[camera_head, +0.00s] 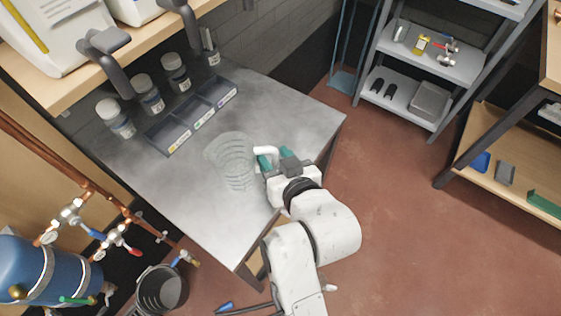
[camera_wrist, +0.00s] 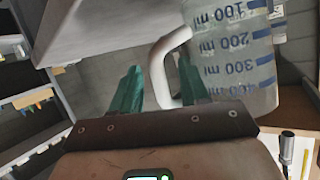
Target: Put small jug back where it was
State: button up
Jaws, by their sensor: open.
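The small jug (camera_head: 230,162) is clear and ribbed with a white handle, and it appears to stand upright on the grey tabletop (camera_head: 215,215). In the wrist view the jug (camera_wrist: 232,45) fills the upper right, with blue millilitre marks that read upside down. My gripper (camera_head: 274,162) is at the handle side of the jug. In the wrist view my gripper (camera_wrist: 160,85) has its teal fingers apart, with the white handle (camera_wrist: 158,65) showing between them. Whether a finger touches the handle cannot be told.
A dark divided tray (camera_head: 192,115) and several lidded jars (camera_head: 150,95) stand along the back of the table. The table's right edge is close to my gripper. A grey shelf unit (camera_head: 430,60) stands at the upper right. A black bucket (camera_head: 162,290) is below left.

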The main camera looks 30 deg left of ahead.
jog(key=v, duration=1.2)
jog(key=shift+w, duration=0.15)
jog(key=d+f+m+g+h, duration=0.15)
jog(key=d+f+h, duration=0.35)
jog(key=d, duration=0.6)
jog(key=d+f+m+h, duration=0.3)
jog(key=d+f, duration=0.4)
jog(key=d, duration=0.3)
jog(key=s+d+f+m+g+h, duration=0.1)
jog(key=s+d+f+m+g, duration=0.1)
jog(key=s+d, duration=0.5)
jog(key=s+d+f+m+g+h, duration=0.2)
jog(key=s+d+f+m+g, duration=0.1)
jog(key=s+d+f, duration=0.2)
jog(key=s+d, duration=0.2)
jog(key=d, duration=0.1)
jog(key=shift+f, duration=0.15)
jog(key=shift+d+m, duration=0.15)
jog(key=shift+m, duration=0.1)
